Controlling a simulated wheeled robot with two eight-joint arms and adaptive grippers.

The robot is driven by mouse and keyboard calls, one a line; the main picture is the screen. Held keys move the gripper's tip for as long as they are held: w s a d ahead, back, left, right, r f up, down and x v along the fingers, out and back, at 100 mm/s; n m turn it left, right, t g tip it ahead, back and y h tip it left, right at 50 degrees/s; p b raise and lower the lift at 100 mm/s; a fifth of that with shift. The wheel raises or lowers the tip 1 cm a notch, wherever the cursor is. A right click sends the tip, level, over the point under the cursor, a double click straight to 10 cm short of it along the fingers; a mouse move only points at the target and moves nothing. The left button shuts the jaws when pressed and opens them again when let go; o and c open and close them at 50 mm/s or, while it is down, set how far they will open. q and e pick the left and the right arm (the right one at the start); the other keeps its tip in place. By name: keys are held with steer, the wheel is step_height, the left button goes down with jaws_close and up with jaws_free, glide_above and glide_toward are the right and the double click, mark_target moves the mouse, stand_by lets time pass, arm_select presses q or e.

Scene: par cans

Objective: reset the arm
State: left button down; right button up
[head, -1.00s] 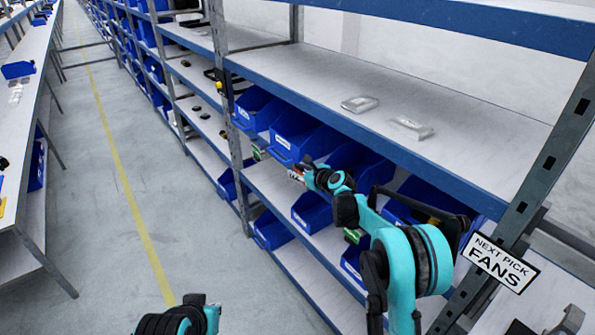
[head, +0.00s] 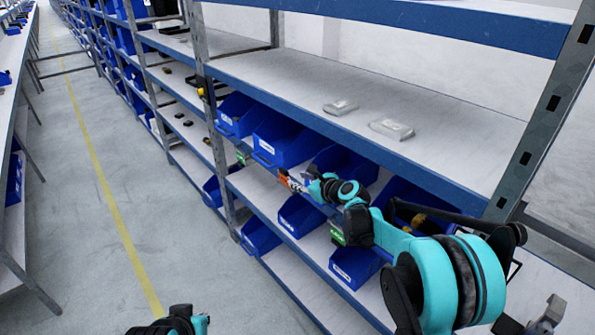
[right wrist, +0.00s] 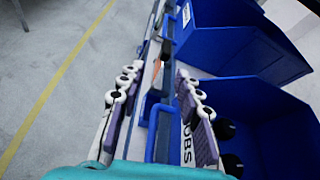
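My right arm reaches from the lower right of the head view toward the shelf rack. Its gripper (head: 286,179) is beside the front of the blue bins, small and partly unclear there. In the right wrist view the two fingers with purple pads stand apart, so the right gripper (right wrist: 158,88) is open. Between and beyond them are a blue bin edge and a small orange spot. I see nothing held. Of my left arm only a dark and teal part shows at the bottom edge of the head view; its gripper is not visible.
Blue bins (head: 285,140) line the rack's middle level, and a large bin (right wrist: 245,55) lies right of the fingers. Two clear packs (head: 391,129) lie on the shelf (head: 300,80) above. A metal post (head: 545,120) stands at right. The aisle floor (head: 70,200) is clear.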

steer(key=s+d+r+n+g+h, duration=0.1)
steer(key=s+r+n, duration=0.1)
steer(key=s+n, duration=0.6)
steer(key=s+d+r+n+g+h, duration=0.15)
steer(key=s+n, duration=0.35)
steer(key=s, duration=0.7)
steer(key=s+d+f+n+g+h, duration=0.1)
steer(key=s+d+f+n+h, duration=0.1)
steer(key=s+d+f+n, duration=0.2)
steer(key=s+d+f+n+g+h+b, duration=0.1)
steer(key=s+d+f+n, duration=0.3)
steer(key=s+n, duration=0.6)
steer(key=s+h, duration=0.1)
steer(key=s, duration=0.7)
steer(key=shift+f, duration=0.3)
steer(key=shift+h, duration=0.25)
